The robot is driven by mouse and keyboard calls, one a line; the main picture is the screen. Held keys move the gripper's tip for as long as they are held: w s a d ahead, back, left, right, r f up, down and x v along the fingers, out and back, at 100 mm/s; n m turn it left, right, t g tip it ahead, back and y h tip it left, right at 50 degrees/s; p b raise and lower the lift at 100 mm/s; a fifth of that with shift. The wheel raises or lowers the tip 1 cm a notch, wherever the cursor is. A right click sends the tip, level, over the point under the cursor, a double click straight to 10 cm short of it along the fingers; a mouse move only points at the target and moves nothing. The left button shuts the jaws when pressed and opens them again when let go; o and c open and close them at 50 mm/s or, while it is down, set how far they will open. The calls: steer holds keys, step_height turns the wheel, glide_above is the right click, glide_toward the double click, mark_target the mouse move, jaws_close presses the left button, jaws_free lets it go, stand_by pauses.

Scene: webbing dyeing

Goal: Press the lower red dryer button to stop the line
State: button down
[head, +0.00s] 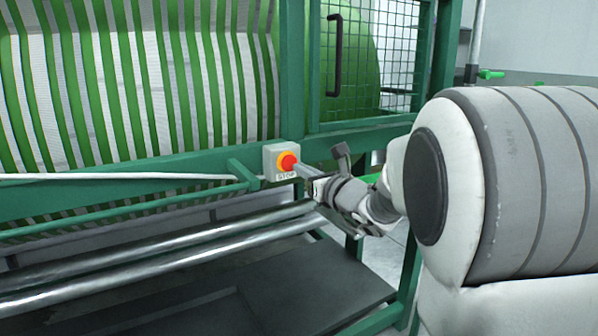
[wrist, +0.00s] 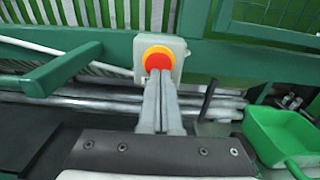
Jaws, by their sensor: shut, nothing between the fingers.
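A red button (head: 287,161) on a yellow ring sits on a grey box (head: 270,153) labelled STOP, fixed to the green machine frame. It also shows in the wrist view as a red button (wrist: 158,60) at the centre top. My gripper (head: 299,169) is shut, with nothing between its fingers. Its fingertips point at the button and overlap its lower edge in both views. I cannot tell whether they touch it or whether the button is pushed in. No other button shows in either view.
Green and white webbing (head: 150,80) hangs behind the frame. A green rail (head: 130,212) juts out left of the box. A mesh door with a black handle (head: 336,55) stands above right. Metal rollers (head: 170,245) run below. A green bin (wrist: 285,135) sits at right in the wrist view.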

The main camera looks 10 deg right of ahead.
steer(key=p+v, duration=0.1)
steer(key=v, duration=0.9)
steer(key=shift+p, duration=0.4)
steer(key=s+a+f+n+g+y, duration=0.2)
steer(key=s+a+n+g, duration=0.3)
steer(key=s+a+n, duration=0.3)
steer(key=s+a+f+n+g+y, duration=0.2)
steer(key=s+a+n+g, duration=0.2)
steer(key=s+a+n, duration=0.4)
steer(key=s+d+f+n+g+h, duration=0.2)
steer(key=s+d+f+n+h, duration=0.4)
steer(key=s+d+n+h, duration=0.7)
step_height(320, 180, up, 23)
steer(key=w+a+n+y+p, duration=0.1)
steer(key=w+n+y+p, duration=0.1)
steer(key=p, duration=2)
steer(key=shift+w+a+f+n+y, duration=0.15)
steer(key=shift+w+a+n+y, duration=0.15)
steer(key=shift+n+y, duration=0.3)
